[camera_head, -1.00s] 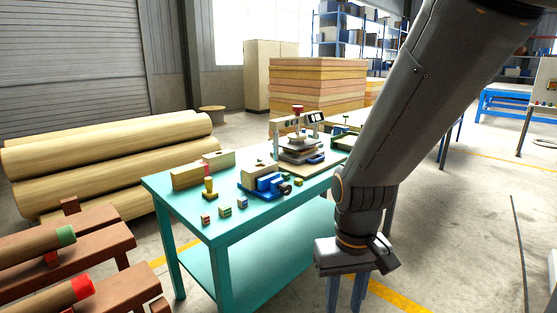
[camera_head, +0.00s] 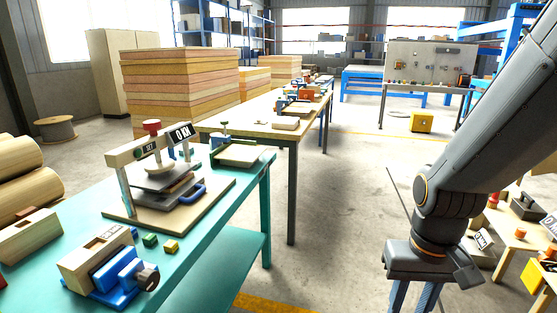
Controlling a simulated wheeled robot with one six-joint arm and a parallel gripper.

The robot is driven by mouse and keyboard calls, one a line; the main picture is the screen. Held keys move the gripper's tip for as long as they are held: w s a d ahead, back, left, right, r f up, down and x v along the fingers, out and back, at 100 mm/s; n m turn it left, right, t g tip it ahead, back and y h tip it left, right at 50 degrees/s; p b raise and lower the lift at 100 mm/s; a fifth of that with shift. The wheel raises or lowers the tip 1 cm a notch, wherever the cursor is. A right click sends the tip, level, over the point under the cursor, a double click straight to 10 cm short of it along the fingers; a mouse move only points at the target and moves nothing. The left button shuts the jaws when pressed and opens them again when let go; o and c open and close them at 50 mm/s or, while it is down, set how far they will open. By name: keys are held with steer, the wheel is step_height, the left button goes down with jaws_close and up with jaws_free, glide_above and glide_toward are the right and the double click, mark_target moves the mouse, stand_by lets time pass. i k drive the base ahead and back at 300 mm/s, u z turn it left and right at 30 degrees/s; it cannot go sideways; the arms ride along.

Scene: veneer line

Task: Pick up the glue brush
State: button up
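I cannot make out the glue brush for certain in the head view; the small items on the tables are too small to tell. My gripper (camera_head: 415,297) hangs at the lower right, over the floor and to the right of the teal table (camera_head: 222,223). Its two blue-grey fingers point down and stand apart, with nothing visible between them. The fingertips are cut off by the bottom edge.
The teal table carries a press (camera_head: 165,178), a blue vise (camera_head: 122,272), a framed tray (camera_head: 238,154) and small coloured blocks. A wooden-topped table (camera_head: 252,122) stands beyond it. A low table (camera_head: 517,236) with items stands at right. Floor between is clear.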

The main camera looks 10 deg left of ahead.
mark_target(172, 151)
steer(key=z, duration=0.45)
steer(key=i, duration=1.6)
steer(key=u, duration=0.35)
steer(key=i, duration=1.15)
steer(key=u, duration=0.8)
